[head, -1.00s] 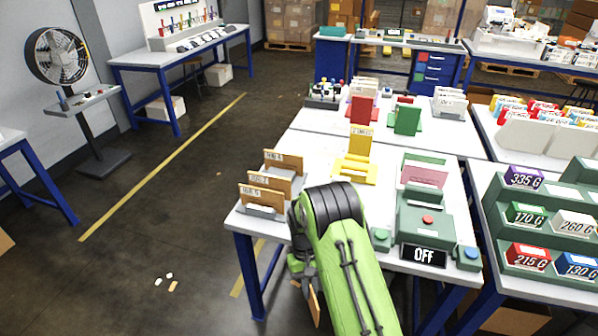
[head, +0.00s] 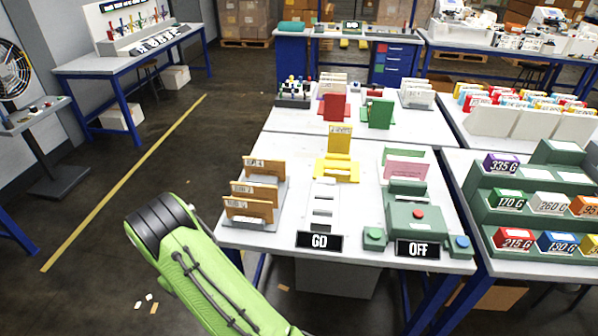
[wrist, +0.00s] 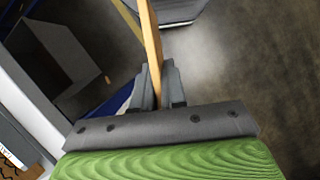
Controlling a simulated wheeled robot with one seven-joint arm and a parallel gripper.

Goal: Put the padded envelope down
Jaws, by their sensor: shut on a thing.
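The padded envelope (wrist: 151,42) is a thin tan sheet seen edge-on in the wrist view. My gripper (wrist: 157,84) is shut on it, with one grey finger on each side. The envelope stands out beyond the fingertips and runs off the top of the picture, with dark floor behind it. In the head view my green arm (head: 195,265) crosses the lower left, and the gripper and held envelope are out of sight.
A grey rack (head: 268,224) with tan envelopes stands at the table's (head: 290,250) front left corner. A slotted white holder (head: 323,205) sits behind the "GO" sign (head: 319,240). A green machine (head: 418,215) with an "OFF" sign is to its right. A white box (head: 335,278) is under the table.

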